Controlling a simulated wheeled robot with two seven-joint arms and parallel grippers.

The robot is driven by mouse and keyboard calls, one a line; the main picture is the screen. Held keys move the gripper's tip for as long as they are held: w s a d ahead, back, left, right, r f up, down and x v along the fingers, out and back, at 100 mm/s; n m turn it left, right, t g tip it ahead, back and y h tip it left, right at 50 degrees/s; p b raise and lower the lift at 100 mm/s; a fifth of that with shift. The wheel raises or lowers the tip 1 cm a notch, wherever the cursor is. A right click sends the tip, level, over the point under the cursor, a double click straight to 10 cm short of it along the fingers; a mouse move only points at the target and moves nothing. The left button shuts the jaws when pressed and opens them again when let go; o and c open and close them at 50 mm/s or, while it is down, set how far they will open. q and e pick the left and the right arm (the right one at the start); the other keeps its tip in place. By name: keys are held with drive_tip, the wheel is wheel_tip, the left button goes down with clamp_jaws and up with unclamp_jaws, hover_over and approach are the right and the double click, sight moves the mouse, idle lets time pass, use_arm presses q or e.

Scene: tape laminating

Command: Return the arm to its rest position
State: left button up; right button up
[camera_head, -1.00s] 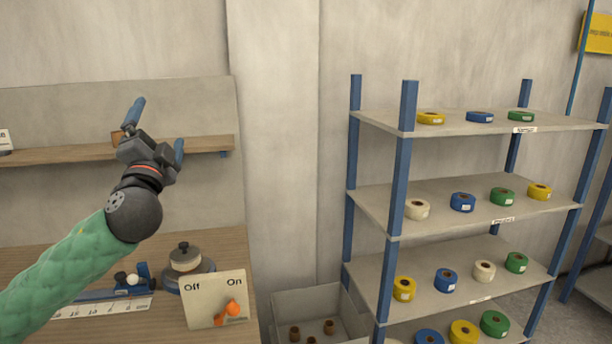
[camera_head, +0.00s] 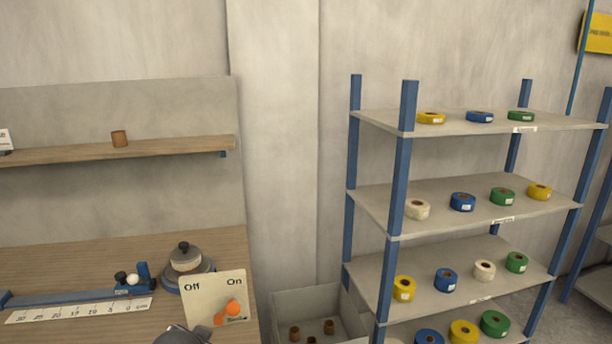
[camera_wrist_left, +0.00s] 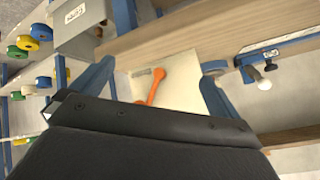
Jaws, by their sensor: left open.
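My left gripper (camera_wrist_left: 158,78) is open in the left wrist view, with its two blue fingers apart and nothing between them. The switch panel with its orange lever (camera_wrist_left: 158,86) shows beyond the fingers. In the head view only a dark grey part of the left gripper or wrist (camera_head: 182,336) shows at the bottom edge, just below the panel; the fingers are not visible there. My right gripper is in neither view.
The switch panel (camera_head: 204,305), a round weight-like piece (camera_head: 185,262) and a blue tape fixture (camera_head: 75,296) with a ruler are on the wooden bench. A grey bin (camera_head: 290,300) and a tape rack (camera_head: 395,200) stand right.

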use_arm(q)
drive_tip(key=s+d+f+n+g+h, duration=0.1)
drive_tip(key=s+d+f+g, duration=0.2)
drive_tip(key=s+f, duration=0.9)
drive_tip(key=s+d+f+n+g+h, duration=0.1)
drive_tip(key=s+d+f+g, duration=0.2)
drive_tip(key=s+f, duration=0.8)
drive_tip(key=s+g, duration=0.1)
drive_tip(key=s, duration=0.5)
drive_tip(key=shift+d+f+n, duration=0.25)
drive_tip(key=shift+f+n, duration=0.1)
drive_tip(key=shift+n, duration=0.05)
drive_tip(key=shift+s, duration=0.1)
